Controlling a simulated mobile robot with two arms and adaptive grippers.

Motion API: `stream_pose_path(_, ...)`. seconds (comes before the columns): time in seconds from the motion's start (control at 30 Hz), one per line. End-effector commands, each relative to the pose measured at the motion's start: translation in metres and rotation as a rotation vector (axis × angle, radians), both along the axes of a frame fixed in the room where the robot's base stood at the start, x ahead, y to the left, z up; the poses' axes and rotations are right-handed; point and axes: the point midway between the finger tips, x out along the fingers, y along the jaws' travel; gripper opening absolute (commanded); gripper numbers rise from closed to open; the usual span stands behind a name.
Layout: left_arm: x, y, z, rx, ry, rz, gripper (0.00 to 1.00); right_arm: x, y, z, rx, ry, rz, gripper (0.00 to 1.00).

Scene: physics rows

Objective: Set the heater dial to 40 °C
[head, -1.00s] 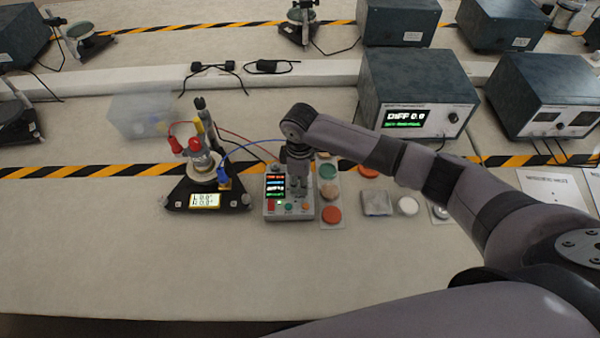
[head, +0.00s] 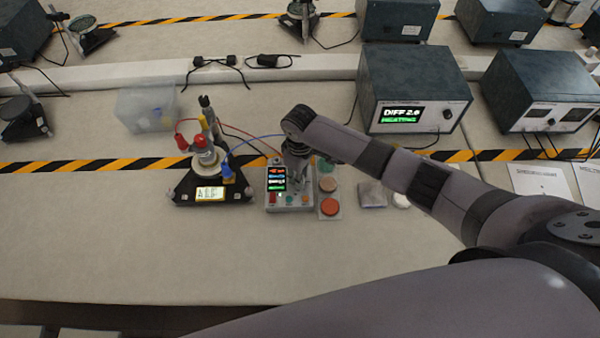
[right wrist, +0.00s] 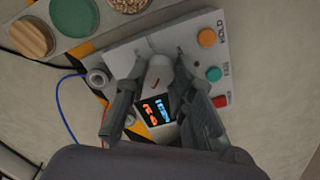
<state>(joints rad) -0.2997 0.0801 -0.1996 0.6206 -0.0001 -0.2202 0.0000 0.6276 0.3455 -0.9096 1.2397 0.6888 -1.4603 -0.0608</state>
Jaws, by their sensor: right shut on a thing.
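The grey heater control box (head: 291,208) stands on the bench, with a small lit screen (head: 277,180) on its left side. My right gripper (head: 298,184) reaches down onto the box beside that screen. In the right wrist view, my right gripper (right wrist: 158,88) is shut on a pale round dial (right wrist: 160,70), one finger on each side. The screen (right wrist: 157,108) shows partly between the fingers, with blue and orange characters too small to read. The dial's markings are hidden or too small to read. My left gripper is not in view.
A black stand with a flask-like vessel (head: 205,158) and wires is left of the box. Coloured discs (head: 330,207) lie close on its right. A large meter (head: 412,85) behind reads "DIFF 2.0". The bench front is clear.

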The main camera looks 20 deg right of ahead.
Motion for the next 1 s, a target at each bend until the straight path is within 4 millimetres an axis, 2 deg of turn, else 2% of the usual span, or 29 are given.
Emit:
stream_pose_path(0.2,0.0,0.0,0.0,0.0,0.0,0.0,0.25,0.001,0.001,0.0,0.002,-0.002,0.001,0.0)
stream_pose_path(0.23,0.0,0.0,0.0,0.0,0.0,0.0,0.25,0.001,0.001,0.0,0.002,-0.002,0.001,0.24)
stream_pose_path(0.5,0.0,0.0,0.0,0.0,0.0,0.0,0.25,0.0,0.0,0.0,0.001,-0.002,0.002,0.42)
stream_pose_path(0.83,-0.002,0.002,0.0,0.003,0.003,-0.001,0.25,0.0,0.0,0.002,0.001,-0.002,0.002,0.44)
stream_pose_path(1.0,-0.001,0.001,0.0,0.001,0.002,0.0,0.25,0.001,0.001,0.02,0.003,-0.004,0.003,0.44)
